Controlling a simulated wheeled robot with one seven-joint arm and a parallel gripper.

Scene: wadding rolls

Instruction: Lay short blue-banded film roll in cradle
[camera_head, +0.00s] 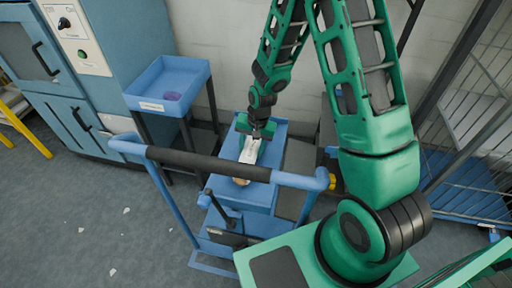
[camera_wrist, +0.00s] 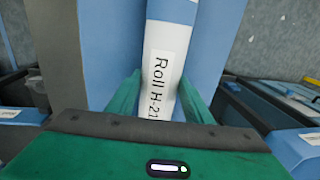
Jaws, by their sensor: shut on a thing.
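A white roll with a blue section and the label "Roll H-21" (camera_wrist: 165,62) is between the green fingers of my gripper (camera_wrist: 158,98) in the wrist view. The fingers press on its two sides. In the head view my gripper (camera_head: 256,140) points down over the blue trolley, and the white roll (camera_head: 249,152) shows below it. I cannot tell whether the roll touches the surface under it. The roll's far end is cut off in the wrist view. I cannot make out a cradle with certainty.
The blue trolley (camera_head: 262,194) has a dark push bar (camera_head: 212,164) in front of my gripper. A blue tray (camera_head: 148,104) on a stand holds a purple thing (camera_head: 174,96). A blue cabinet (camera_head: 125,45) stands left, a wire cage (camera_head: 470,130) right. White scraps lie on the floor.

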